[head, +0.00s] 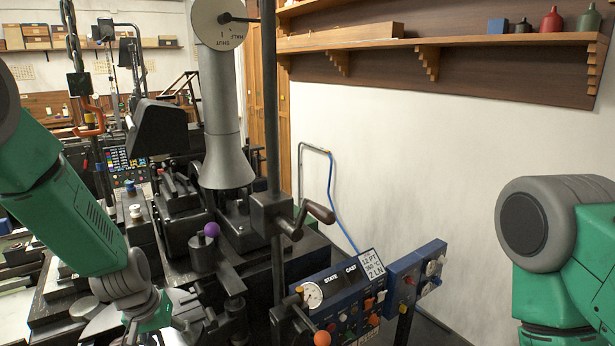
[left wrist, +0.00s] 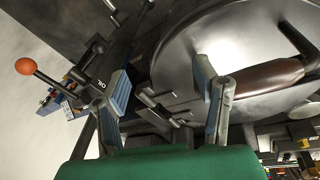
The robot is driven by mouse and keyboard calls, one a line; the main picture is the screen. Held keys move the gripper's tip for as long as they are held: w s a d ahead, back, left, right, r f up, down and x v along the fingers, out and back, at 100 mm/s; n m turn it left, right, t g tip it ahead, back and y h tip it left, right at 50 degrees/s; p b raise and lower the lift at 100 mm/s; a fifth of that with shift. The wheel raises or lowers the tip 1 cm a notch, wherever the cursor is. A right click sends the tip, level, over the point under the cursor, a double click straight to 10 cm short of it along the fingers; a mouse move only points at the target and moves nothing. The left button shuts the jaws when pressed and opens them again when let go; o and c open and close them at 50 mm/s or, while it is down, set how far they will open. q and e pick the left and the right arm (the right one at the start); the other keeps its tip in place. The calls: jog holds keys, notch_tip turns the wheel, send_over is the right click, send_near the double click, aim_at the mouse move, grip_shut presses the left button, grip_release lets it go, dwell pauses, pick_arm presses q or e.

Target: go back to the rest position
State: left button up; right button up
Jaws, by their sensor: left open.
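My left arm (head: 65,215) comes in from the left in the head view, and its wrist hangs low over the machine's front left part. The fingers are mostly cut off there by the bottom edge. In the left wrist view my left gripper (left wrist: 162,82) is open, with its two fingers well apart and nothing between them. Behind the fingers are a round grey metal disc (left wrist: 250,40) and a dark brown handle (left wrist: 268,78). My right arm (head: 560,240) is folded at the right of the head view, and its gripper is out of frame.
The dark type caster carries a tall grey column (head: 222,120), a crank handle (head: 318,212) and a purple knob (head: 211,229). A blue control panel (head: 345,300) stands front right, near an orange ball (head: 322,338). A wall shelf (head: 440,42) is behind. Bare white wall shows at right.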

pick_arm(q)
jog(key=s+f+m+g+y, duration=0.1)
jog(key=s+f, duration=0.8)
jog(key=s, duration=0.2)
jog(key=s+f+m, duration=0.1)
jog(key=s+f, duration=0.1)
jog(key=s, duration=0.9)
jog(key=s+f+m, duration=0.1)
jog(key=s+f, duration=0.1)
jog(key=s, duration=0.8)
notch_tip(320, 180, down, 19)
jog(key=b, duration=1.8)
jog(key=shift+s+g+b, duration=0.25)
jog(key=shift+g+b, duration=0.15)
jog(key=shift+r, duration=0.15)
jog(key=shift+w, duration=0.1)
